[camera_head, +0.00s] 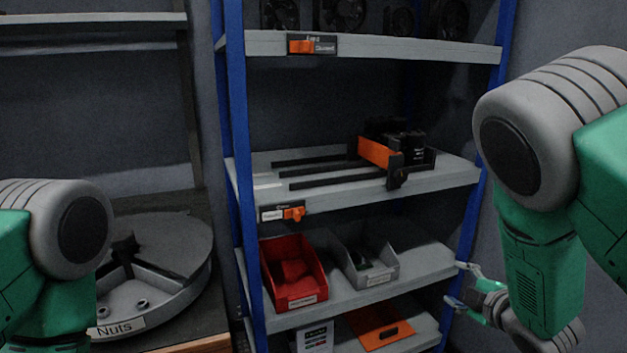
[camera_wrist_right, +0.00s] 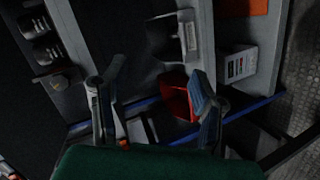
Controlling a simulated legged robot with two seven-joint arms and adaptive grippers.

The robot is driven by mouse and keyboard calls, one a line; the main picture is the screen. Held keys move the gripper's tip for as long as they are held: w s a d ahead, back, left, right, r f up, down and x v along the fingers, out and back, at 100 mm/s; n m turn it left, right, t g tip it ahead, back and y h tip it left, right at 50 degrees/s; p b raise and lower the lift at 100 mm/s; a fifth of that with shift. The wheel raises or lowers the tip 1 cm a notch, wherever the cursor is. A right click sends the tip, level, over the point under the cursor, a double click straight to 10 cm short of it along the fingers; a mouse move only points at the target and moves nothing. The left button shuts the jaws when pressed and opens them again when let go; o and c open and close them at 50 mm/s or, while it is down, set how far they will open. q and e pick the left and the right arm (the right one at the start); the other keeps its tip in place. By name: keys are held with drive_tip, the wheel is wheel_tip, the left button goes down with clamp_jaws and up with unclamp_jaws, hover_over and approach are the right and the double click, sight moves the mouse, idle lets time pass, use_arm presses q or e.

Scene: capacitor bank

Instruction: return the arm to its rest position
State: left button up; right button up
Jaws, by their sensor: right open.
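My right gripper (camera_head: 466,284) is at the lower right of the head view, beside the right blue post of the shelf rack. Its fingers are spread and nothing is between them. In the right wrist view the two fingers of the right gripper (camera_wrist_right: 158,100) stand apart, with the rack behind them. My right arm hangs from the upper right of the head view. My left arm shows at the left edge with its forearm pointing down, and its gripper is out of the picture.
The rack's shelves hold a red bin (camera_head: 293,272), a grey bin (camera_head: 364,262) and a black and orange device (camera_head: 378,152). A white box (camera_head: 315,338) and an orange item (camera_head: 380,327) are on the bottom shelf. A round tray labelled Nuts (camera_head: 150,290) stands at left.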

drive_tip(key=s+f+m+g+h, duration=0.1)
drive_tip(key=s+f+m+g, duration=0.35)
drive_tip(key=s+f, duration=0.65)
drive_tip(key=s+f+m+g+h, duration=0.1)
drive_tip(key=s+f+m+g, duration=0.4)
drive_tip(key=s+f, duration=0.6)
drive_tip(key=s+a+m+g, duration=0.35)
drive_tip(key=s+m, duration=0.25)
drive_tip(key=s, duration=1.1)
wheel_tip(320, 180, up, 13)
drive_tip(key=p, duration=1.3)
drive_tip(key=shift+w+d+n, duration=0.15)
drive_tip(key=shift+d+n, duration=0.15)
drive_tip(key=shift+n, duration=0.05)
drive_tip(key=shift+w+f, duration=0.1)
drive_tip(key=shift+f, duration=0.05)
